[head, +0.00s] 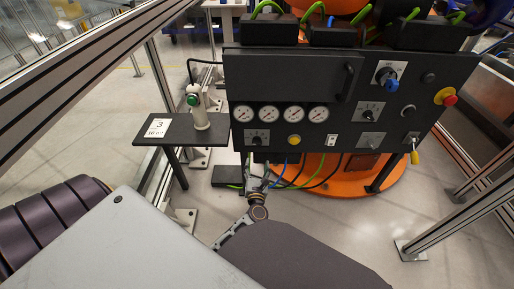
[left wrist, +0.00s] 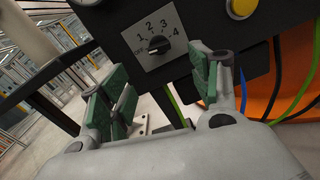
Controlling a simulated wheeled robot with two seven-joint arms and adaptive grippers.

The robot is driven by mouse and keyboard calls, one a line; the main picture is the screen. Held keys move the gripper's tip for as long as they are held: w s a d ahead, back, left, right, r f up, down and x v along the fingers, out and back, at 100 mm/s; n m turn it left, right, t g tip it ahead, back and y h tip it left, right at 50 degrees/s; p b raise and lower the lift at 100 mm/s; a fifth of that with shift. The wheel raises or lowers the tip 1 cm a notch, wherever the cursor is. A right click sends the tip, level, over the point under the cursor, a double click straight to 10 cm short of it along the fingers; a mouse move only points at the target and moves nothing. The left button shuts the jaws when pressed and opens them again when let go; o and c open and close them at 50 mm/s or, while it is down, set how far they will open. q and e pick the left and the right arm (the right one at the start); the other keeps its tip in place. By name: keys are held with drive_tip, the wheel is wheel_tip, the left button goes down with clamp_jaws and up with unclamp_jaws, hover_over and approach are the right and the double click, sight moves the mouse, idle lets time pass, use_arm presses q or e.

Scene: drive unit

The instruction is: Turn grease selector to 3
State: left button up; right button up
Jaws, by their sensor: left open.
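A selector with a black knob (left wrist: 159,45) sits on a light plate (left wrist: 148,60) marked 1 to 4 in the left wrist view. The knob's handle lies roughly level; its exact setting is hard to tell. In the head view this selector (head: 257,138) is at the lower left of the black panel (head: 290,75). My left gripper (left wrist: 160,88) is open and empty, its green-padded fingers apart below and to either side of the knob, not visibly touching it. In the head view the left gripper (head: 262,178) is just below the panel. My right gripper is not in view.
A yellow button (head: 294,140) is right of the selector, with several gauges (head: 269,114) above. Cables hang below the panel. A side shelf (head: 184,128) holds a white bottle-like object (head: 199,110) and a card marked 3 (head: 157,127). Orange machinery (head: 335,180) stands behind.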

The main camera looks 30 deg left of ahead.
sight(257, 144)
use_arm(q)
drive_tip(key=shift+a, duration=0.1)
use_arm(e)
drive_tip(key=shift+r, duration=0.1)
use_arm(q)
drive_tip(key=shift+w+a, duration=0.1)
drive_tip(key=shift+w, duration=0.05)
drive_tip(key=b+x, duration=0.2)
drive_tip(key=x, duration=0.9)
drive_tip(key=shift+a+r, duration=0.1)
drive_tip(key=shift+w+a, duration=0.3)
drive_tip(key=shift+w, duration=0.3)
drive_tip(key=shift+w+a, duration=0.3)
drive_tip(key=shift+w, duration=0.15)
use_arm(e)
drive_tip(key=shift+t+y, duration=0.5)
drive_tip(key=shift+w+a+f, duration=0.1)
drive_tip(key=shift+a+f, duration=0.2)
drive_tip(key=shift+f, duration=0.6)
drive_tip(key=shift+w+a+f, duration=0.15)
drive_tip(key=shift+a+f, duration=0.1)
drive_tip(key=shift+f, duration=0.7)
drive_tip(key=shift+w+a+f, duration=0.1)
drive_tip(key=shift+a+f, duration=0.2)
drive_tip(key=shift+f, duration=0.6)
use_arm(q)
drive_tip(key=shift+c, duration=0.5)
drive_tip(key=c, duration=0.9)
